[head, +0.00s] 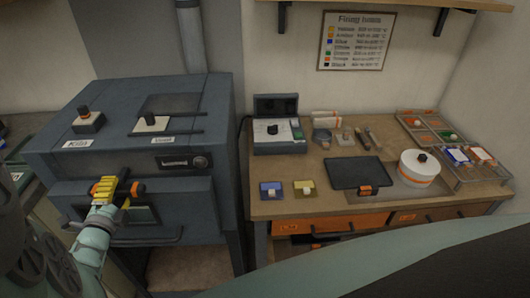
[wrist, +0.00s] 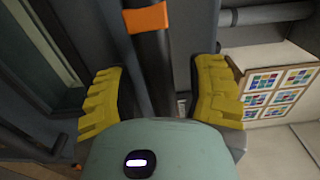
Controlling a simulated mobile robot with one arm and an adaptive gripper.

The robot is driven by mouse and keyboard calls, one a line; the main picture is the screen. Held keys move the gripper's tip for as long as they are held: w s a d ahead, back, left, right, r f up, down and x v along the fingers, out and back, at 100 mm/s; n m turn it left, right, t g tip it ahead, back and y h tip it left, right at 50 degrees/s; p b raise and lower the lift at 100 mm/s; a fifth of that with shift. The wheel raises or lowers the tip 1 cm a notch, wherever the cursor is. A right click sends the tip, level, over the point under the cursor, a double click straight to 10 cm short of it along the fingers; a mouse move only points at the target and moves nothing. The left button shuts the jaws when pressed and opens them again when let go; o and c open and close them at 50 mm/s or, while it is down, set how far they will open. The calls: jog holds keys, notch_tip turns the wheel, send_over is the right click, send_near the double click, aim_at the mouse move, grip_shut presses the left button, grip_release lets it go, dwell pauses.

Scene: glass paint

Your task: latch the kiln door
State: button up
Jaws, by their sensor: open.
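The kiln (head: 120,140) is a dark blue-grey box at the left of the head view. Its front door (head: 190,205) has a small dark window and a horizontal bar low on it. The door looks flush with the front, but my arm covers its left part. My gripper (head: 106,187) is in front of the door's upper left, with yellow fingers spread. In the wrist view, a dark bar with an orange band (wrist: 148,18) runs between the open fingers (wrist: 158,92), apart from both. An orange piece (head: 138,188) also shows beside the fingers in the head view.
A wooden workbench (head: 300,205) stands right of the kiln, holding a white pot (head: 418,172), a dark tray (head: 355,172) and small coloured pieces. Two knobbed items (head: 88,120) (head: 151,124) sit on the kiln top. A grey pipe (head: 190,35) rises behind it.

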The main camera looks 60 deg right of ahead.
dwell(0.4)
grip_shut()
dwell(0.4)
